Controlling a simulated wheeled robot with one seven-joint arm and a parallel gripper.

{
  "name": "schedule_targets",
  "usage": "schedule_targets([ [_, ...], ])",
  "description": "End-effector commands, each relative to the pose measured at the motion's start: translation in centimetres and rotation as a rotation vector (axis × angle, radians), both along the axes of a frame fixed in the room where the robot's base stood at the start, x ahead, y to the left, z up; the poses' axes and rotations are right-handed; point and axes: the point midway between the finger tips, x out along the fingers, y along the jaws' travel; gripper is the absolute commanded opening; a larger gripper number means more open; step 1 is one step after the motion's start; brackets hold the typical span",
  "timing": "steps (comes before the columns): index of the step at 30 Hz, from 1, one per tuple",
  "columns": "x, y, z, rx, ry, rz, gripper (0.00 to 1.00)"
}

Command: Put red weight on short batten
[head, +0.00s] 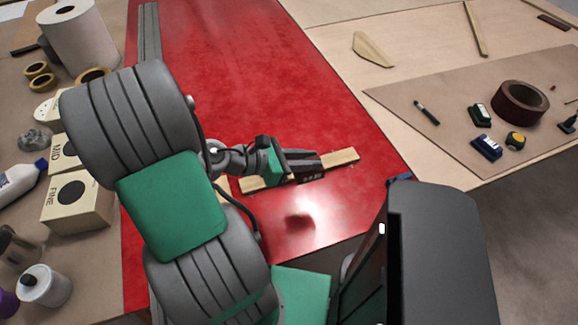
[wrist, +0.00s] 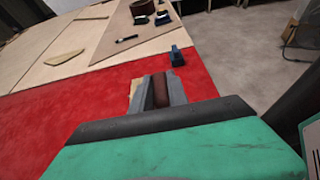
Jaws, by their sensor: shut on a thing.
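My gripper (head: 308,165) is over the red panel (head: 285,75), above a pale wooden batten (head: 344,159). In the wrist view, my gripper (wrist: 160,92) is shut on a dark red block, the red weight (wrist: 160,90), between its grey fingers. The weight cannot be made out clearly in the head view. The batten lies flat on the panel, and my gripper hides its middle. A small part of the batten (wrist: 135,88) shows left of the fingers in the wrist view. A shadow falls on the panel below my gripper. I cannot tell whether the weight touches the batten.
A blue clamp-like item (head: 400,178) sits at the panel's right edge. A brown mat (head: 450,135) at right bears a dark tape roll (head: 520,101) and small tools. White boxes (head: 72,200), bottles and a paper roll (head: 77,35) crowd the left. The far panel is mostly clear.

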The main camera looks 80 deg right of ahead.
Motion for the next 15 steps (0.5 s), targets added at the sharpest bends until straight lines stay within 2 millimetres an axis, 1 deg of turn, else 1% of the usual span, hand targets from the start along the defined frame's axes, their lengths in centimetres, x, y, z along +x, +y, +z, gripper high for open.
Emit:
schedule_targets([
  [1,1.2,-0.7,-0.7,-0.001,0.002,0.004,0.0],
  [3,2.7,-1.6,-1.5,-0.001,0.002,0.005,0.0],
  [8,6.3,-3.8,-3.3,-0.002,0.001,0.005,0.0],
  [9,7.0,-4.2,-4.1,0.0,0.003,0.005,0.0],
  [12,8.4,-5.0,-6.2,0.001,0.003,0.005,0.0],
  [15,9.5,-5.7,-7.7,-0.001,0.002,0.004,0.0],
])
